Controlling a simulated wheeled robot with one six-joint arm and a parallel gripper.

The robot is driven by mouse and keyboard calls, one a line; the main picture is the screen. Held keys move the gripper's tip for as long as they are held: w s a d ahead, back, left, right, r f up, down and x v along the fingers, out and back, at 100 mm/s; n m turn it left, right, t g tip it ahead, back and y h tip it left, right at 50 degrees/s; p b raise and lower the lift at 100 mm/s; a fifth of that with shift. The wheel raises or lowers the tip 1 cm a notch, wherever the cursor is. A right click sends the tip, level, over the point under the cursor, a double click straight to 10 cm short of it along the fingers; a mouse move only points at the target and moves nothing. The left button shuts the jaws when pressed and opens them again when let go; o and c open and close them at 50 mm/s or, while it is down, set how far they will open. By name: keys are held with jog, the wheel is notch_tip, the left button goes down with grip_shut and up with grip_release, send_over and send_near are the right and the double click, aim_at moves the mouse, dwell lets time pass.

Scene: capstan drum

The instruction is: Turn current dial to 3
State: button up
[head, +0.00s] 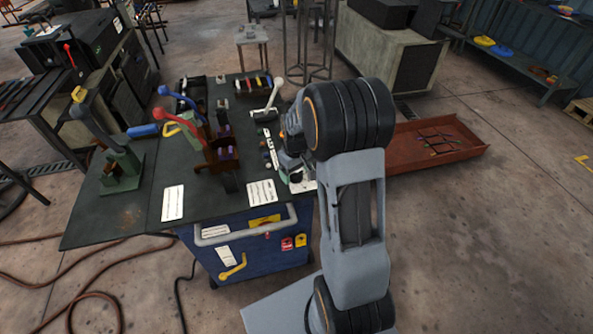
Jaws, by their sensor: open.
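No current dial can be made out in the head view. A small light panel (303,186) at the right edge of the dark bench top (140,215) lies partly behind the end of my arm, and any dial there is hidden or too small to tell. My gripper (287,173) is low over this right edge of the bench, close to the panel. It is open, but its fingertips are small and partly covered by my wrist. I cannot tell whether it touches anything.
A white-knobbed lever (278,86) and a strip of small parts (267,148) stand left of my gripper. Several coloured levers (178,95) rise further left. A red tray (440,140) lies right; floor there is mostly clear.

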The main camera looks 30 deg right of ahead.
jog(key=shift+c, duration=0.4)
jog(key=c, duration=0.9)
jog(key=shift+o, duration=0.2)
jog(key=shift+m, duration=0.3)
jog(key=m, duration=0.3)
jog(key=shift+m, duration=2.6)
jog(key=o, duration=0.9)
